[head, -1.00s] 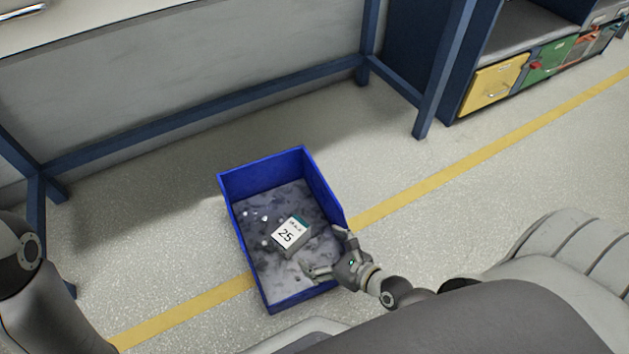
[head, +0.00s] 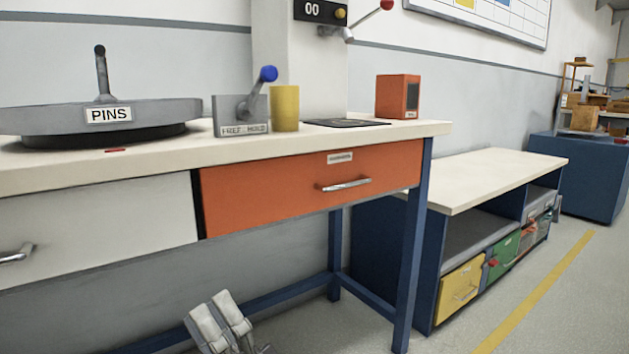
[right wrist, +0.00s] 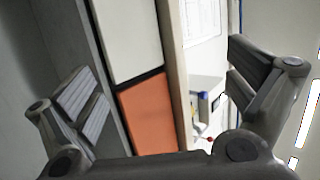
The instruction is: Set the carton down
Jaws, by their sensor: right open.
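My right gripper (head: 220,320) shows at the bottom of the head view, in front of the bench and below its drawers. In the right wrist view the right gripper (right wrist: 168,92) has its two fingers wide apart with nothing between them. No carton that I can make out as the task's is in either view now. My left gripper is not in view.
The bench (head: 300,142) carries a PINS turntable (head: 105,115), a lever fixture (head: 240,115), a yellow cylinder (head: 285,108) and an orange box (head: 398,97). Below are a white drawer (head: 100,215) and an orange drawer (head: 310,188). A lower shelf unit (head: 490,175) stands right.

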